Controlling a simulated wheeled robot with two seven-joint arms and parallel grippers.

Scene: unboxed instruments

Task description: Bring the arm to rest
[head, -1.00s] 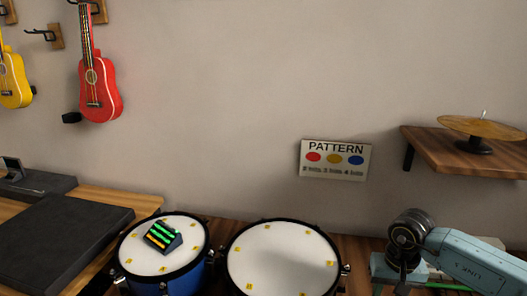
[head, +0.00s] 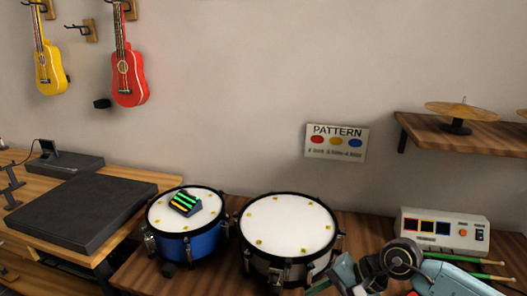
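My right arm comes in at the lower right of the head view. Its teal and black wrist end (head: 402,262) is in front of the wooden bench, just right of the white drum (head: 290,225). The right gripper (head: 350,276) seems to be the teal and dark parts at the bottom edge; its fingertips are not clear, and I cannot tell whether it is open or holds anything. My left arm and gripper are out of view.
A blue drum (head: 172,246) carries a small device with lit bars (head: 185,202). A white box with coloured squares (head: 443,229) and green drumsticks (head: 475,259) are beside my arm. A cymbal (head: 475,112) stands on the wall shelf (head: 450,135). A dark flat pad (head: 80,210) lies left.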

